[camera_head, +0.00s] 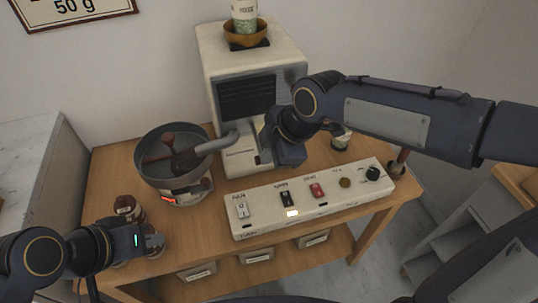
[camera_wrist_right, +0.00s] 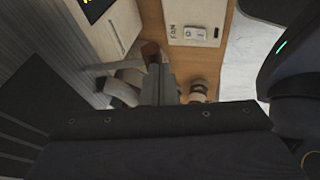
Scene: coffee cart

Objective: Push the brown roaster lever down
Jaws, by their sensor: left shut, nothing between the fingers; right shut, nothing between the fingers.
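The pale roaster (camera_head: 218,60) stands at the back of the wooden cart, with a dark vent and a grey spout reaching over a pan. My right gripper (camera_head: 289,154) is in front of the roaster's right side, shut and empty, and hides part of it. In the right wrist view its fingers (camera_wrist_right: 167,72) are together, and a brown cylindrical piece (camera_wrist_right: 150,52) shows close beside their tips. This may be the roaster lever's handle; I cannot tell if they touch. The lever is not clear in the head view. My left gripper (camera_head: 154,240) is shut and empty at the front left.
A grey pan (camera_head: 148,175) with brown stirring parts sits on a small burner at the left. Brown jars (camera_head: 127,207) stand near my left gripper. A white switch panel (camera_head: 260,222) lies along the front. A small cup (camera_head: 341,138) stands behind my right arm.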

